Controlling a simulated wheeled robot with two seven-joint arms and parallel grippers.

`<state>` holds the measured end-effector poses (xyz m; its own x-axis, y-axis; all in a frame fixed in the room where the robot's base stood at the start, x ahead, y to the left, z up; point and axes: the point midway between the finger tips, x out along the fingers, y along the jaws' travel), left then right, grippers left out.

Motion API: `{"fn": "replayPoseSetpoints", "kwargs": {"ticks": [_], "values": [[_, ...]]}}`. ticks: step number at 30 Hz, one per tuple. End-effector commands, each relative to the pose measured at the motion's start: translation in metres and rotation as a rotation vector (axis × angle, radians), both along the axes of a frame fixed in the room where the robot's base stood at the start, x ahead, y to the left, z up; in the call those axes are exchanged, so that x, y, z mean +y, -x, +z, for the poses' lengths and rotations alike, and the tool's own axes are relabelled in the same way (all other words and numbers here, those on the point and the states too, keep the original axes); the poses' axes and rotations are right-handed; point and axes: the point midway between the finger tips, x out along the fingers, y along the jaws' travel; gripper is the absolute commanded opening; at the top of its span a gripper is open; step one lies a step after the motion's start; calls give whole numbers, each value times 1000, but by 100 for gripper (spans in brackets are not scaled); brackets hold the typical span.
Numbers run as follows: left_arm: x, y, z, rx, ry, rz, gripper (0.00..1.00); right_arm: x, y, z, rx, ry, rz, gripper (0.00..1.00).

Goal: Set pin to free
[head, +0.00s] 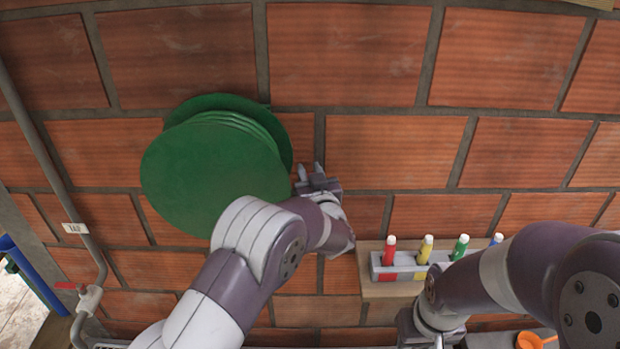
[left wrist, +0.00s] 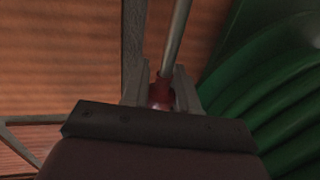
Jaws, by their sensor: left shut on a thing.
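My left gripper (head: 310,178) is beside the right edge of the green ribbed round body (head: 215,165), close to the brick wall. In the left wrist view its two fingers (left wrist: 160,92) are closed around a dark red knob (left wrist: 160,95). A grey metal rod (left wrist: 176,40) runs up from the knob. The knob is hidden in the head view. No label tells whether this knob and rod are the pin. My right gripper (head: 430,328) is low in the head view, partly hidden by its arm; its fingers cannot be made out clearly.
A grey rack (head: 400,266) on a wooden board (head: 385,289) holds red, yellow, green and blue markers below right. An orange item (head: 530,340) lies at the bottom. A pipe (head: 40,140) with a red-handled valve (head: 70,286) runs along the left.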

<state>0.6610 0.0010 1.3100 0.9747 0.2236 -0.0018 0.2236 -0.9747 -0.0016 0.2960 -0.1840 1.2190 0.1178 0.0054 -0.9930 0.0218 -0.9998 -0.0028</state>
Motion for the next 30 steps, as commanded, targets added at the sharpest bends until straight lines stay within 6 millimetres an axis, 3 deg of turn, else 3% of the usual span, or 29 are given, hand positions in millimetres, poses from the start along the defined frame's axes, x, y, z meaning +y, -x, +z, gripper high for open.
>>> {"fn": "replayPoseSetpoints", "kwargs": {"ticks": [2,9,10,12,23,30], "values": [[0,0,10,-3,1,0,0,0,0,2,0,0,0,36],[0,0,12,-7,2,0,0,0,0,2,0,0,0,36],[0,0,12,-7,2,0,38,0,0,2,0,0,0,36],[0,0,12,-7,2,0,54,0,0,2,0,0,0,36],[-2,6,9,-3,1,-2,54,0,0,-4,0,0,0,36],[-13,50,5,-5,2,-5,54,0,0,-31,0,0,0,36]]}}
